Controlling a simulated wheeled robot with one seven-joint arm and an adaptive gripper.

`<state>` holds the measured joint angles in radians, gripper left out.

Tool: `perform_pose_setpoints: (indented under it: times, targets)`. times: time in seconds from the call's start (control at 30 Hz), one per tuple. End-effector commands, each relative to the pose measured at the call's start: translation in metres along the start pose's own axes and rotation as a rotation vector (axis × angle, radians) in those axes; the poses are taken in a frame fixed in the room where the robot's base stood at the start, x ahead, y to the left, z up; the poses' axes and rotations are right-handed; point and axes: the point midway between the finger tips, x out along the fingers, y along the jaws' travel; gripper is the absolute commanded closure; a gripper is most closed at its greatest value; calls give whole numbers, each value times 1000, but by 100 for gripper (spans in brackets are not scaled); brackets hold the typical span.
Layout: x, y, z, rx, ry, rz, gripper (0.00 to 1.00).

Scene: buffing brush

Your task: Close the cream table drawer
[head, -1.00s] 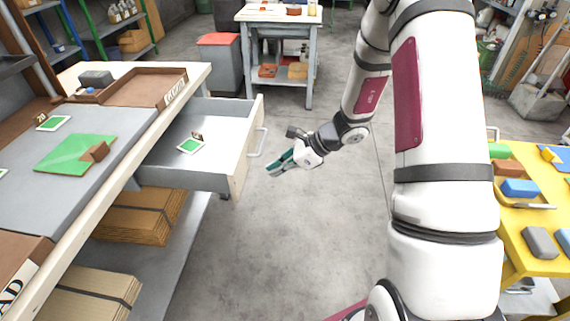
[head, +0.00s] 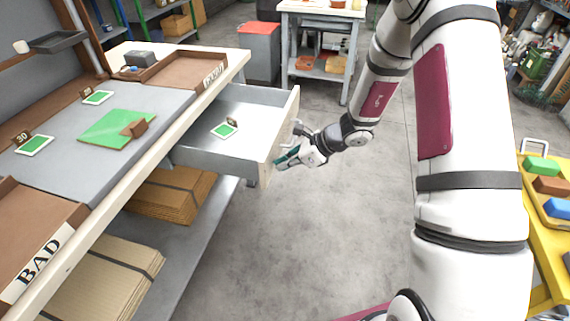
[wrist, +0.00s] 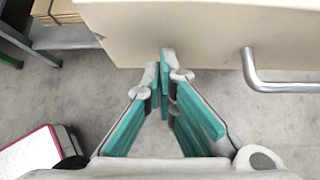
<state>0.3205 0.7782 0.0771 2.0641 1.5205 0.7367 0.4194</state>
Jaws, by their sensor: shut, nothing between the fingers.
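The cream-fronted table drawer (head: 270,153) is pulled out from the grey-topped workbench (head: 60,165). A green card with a small brown tag lies inside it. In the wrist view its cream front (wrist: 200,30) fills the top, with a metal bar handle (wrist: 258,75) at right. My gripper (head: 282,163) is shut and empty at the drawer front, beside the handle. In the wrist view the teal fingertips (wrist: 166,58) meet at the lower edge of the cream panel, left of the handle; whether they touch it I cannot tell.
A green mat (head: 105,128) with a brown block and a brown tray (head: 165,82) sit on the bench. Cardboard stacks (head: 165,195) lie on the shelf below. A yellow table (head: 540,245) stands at right. The floor (head: 320,240) between is clear.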

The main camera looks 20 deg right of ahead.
Motion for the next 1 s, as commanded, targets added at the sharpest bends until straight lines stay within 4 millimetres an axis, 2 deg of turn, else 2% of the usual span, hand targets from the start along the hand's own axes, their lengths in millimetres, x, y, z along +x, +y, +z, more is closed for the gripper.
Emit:
perform_pose_setpoints:
  times: [0.17, 0.37, 1.0]
  targets:
    - [10, 0, 9, -4, -1, 2, 100]
    - [36, 0, 33, -6, -2, 3, 100]
    - [161, 1, 150, -4, -3, 2, 100]
